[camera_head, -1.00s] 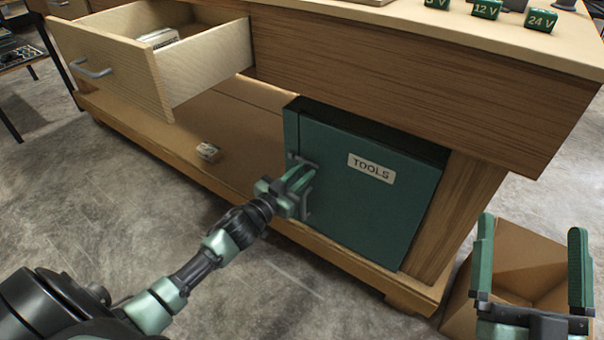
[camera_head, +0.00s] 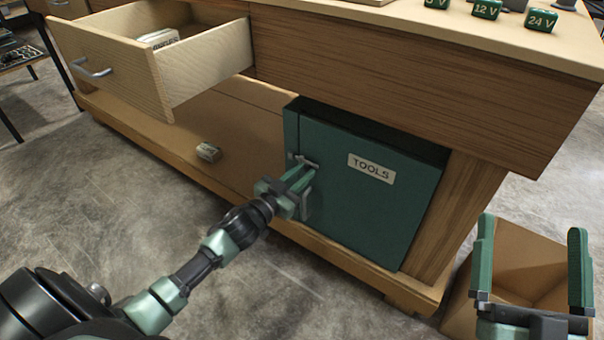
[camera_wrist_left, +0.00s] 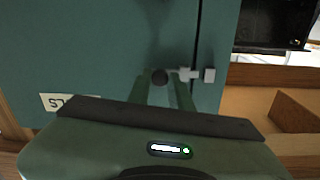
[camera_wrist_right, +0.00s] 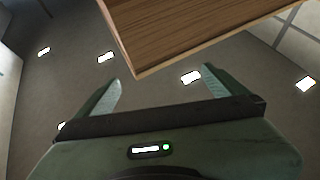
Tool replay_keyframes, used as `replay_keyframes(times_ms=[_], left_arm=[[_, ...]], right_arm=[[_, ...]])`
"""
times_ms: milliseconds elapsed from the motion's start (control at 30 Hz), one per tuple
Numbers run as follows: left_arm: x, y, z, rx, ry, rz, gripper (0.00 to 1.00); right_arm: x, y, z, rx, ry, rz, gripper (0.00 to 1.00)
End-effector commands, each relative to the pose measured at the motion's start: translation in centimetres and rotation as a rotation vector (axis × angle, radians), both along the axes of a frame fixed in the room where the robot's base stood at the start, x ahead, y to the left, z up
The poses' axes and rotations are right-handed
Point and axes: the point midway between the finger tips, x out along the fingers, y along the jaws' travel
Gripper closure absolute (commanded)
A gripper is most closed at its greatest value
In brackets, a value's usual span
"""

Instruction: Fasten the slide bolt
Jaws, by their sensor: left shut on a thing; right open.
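The green cabinet door (camera_head: 375,215) with a TOOLS label is closed or nearly closed under the bench. Its small grey slide bolt (camera_head: 303,161) is near the door's left edge. In the left wrist view the bolt's light bar (camera_wrist_left: 186,73) points toward the catch (camera_wrist_left: 209,75) across the dark door gap. I cannot tell whether it enters the catch. My left gripper (camera_head: 304,178) is shut on the bolt's dark knob (camera_wrist_left: 160,77), which shows between its fingertips. My right gripper (camera_head: 532,265) is open and empty at lower right, away from the cabinet.
An open drawer (camera_head: 210,70) sticks out at upper left with a box inside. A small box (camera_head: 208,152) lies on the lower shelf. An open cardboard box (camera_head: 525,265) stands on the floor behind my right gripper. Labelled green blocks (camera_head: 487,8) sit on the bench top.

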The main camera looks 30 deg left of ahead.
Motion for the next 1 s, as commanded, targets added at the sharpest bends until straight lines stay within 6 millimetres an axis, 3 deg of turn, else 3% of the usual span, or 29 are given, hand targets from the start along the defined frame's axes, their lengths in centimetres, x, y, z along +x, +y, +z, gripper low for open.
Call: replay_keyframes(times_ms=[333,633,933,967,1000], left_arm=[[0.0,0.2,0.0,0.0,0.001,-0.001,1.0],[0.3,2.8,0.1,0.002,0.002,0.0,1.0],[0.4,3.1,0.0,0.001,0.0,0.004,1.0],[0.4,3.1,0.0,0.001,0.0,0.005,0.77],[0.4,3.2,0.0,0.001,0.001,0.005,0.66]], right_arm=[[0.1,0.0,0.1,-0.002,0.005,0.0,0.0],[1.6,-0.2,-3.5,-0.058,0.204,-0.013,0.0],[1.6,-0.1,-3.9,-0.062,0.217,-0.013,0.0],[1.6,-0.1,-3.9,-0.062,0.217,-0.013,0.0],[1.6,-0.1,-3.9,-0.061,0.217,-0.013,0.0]])
